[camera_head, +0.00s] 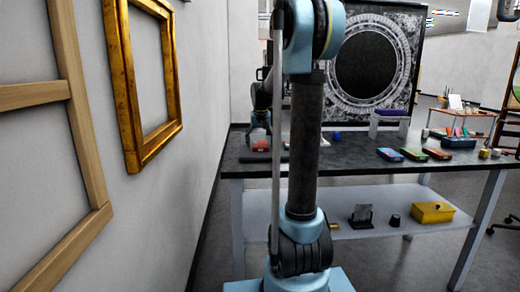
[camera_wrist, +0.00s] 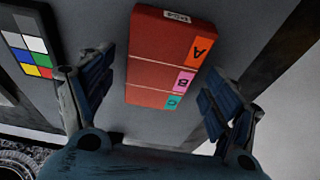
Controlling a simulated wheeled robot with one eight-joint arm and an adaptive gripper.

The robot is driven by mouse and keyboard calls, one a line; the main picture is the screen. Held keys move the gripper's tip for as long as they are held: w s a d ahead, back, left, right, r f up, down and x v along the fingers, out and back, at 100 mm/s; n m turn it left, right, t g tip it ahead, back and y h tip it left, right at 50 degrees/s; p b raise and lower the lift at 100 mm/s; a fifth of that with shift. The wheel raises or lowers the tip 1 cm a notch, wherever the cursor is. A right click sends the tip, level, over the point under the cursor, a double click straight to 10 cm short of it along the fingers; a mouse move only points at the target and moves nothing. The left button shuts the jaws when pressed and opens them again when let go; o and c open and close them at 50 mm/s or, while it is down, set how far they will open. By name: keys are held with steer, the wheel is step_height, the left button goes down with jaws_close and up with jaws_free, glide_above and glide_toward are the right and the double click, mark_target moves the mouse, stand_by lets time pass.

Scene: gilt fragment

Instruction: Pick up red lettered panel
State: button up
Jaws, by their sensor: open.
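The red lettered panel (camera_wrist: 165,58) is a flat red block with a white label and orange, pink and teal tabs marked A, B and C. It lies on the dark tabletop (camera_wrist: 105,12) and shows between the fingers of my gripper (camera_wrist: 154,80) in the wrist view. My gripper is open, with one finger on each side of the panel and visible gaps. In the head view, the panel (camera_head: 261,145) is a small red shape at the table's left end, below my gripper (camera_head: 259,127). My arm hides part of the table there.
A colour chart (camera_wrist: 28,45) lies beside the panel. Farther right are a blue ball (camera_head: 336,136), a purple object (camera_head: 390,113) on a stand, and several coloured boxes (camera_head: 390,154). A gold frame (camera_head: 122,80) hangs on the left wall. The lower shelf holds a yellow box (camera_head: 432,212).

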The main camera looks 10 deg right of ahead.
mark_target(260, 144)
steer(key=c, duration=1.2)
steer(key=shift+o, duration=0.2)
steer(key=shift+r, duration=0.1)
steer(key=shift+r, duration=0.25)
steer(key=v, duration=0.3)
steer(key=s, duration=0.5)
steer(key=s+a, duration=0.1)
steer(key=s, duration=1.1)
steer(key=shift+a, duration=0.35)
